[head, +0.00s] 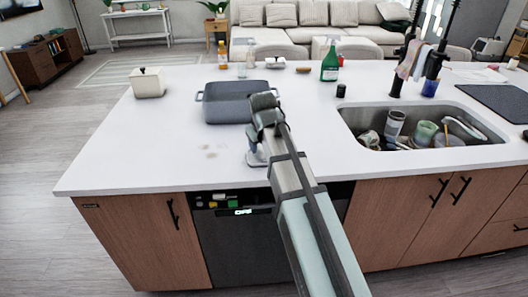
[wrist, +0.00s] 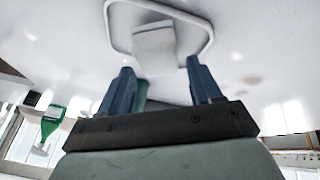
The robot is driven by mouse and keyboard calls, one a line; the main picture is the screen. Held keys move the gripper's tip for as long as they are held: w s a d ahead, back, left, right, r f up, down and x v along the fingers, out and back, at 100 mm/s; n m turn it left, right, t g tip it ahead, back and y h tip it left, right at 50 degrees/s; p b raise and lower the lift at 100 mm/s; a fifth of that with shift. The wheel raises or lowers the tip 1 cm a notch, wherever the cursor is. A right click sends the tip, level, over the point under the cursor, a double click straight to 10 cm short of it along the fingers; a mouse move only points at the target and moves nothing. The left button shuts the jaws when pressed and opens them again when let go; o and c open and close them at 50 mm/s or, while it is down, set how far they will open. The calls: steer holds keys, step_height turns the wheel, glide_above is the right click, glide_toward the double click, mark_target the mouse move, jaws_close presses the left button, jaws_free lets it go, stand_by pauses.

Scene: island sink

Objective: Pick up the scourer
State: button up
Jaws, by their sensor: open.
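My gripper (head: 257,157) hangs over the front edge area of the white counter, just in front of the grey-blue tub (head: 232,108). In the wrist view, the two dark blue fingers of my gripper (wrist: 160,66) are spread apart. Ahead of the fingertips is a pale grey block (wrist: 153,45), which looks like the scourer, lying within a light tray with a rounded rim (wrist: 206,38). The block is apart from the fingers, with nothing visibly clamped. In the head view my arm and gripper cover most of this spot, so the block cannot be made out there.
A sink (head: 425,128) with several cups and dishes lies to the right. A green spray bottle (head: 330,65), a dark small jar (head: 341,91) and a cream lidded box (head: 148,82) stand on the counter (head: 120,150). The counter's front left is clear.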

steer(key=shift+x, duration=1.95)
steer(key=shift+w, duration=0.15)
steer(key=shift+r, duration=0.1)
steer(key=c, duration=0.8)
steer(key=shift+r, duration=0.1)
step_height(320, 180, up, 10)
steer(key=shift+f, duration=0.1)
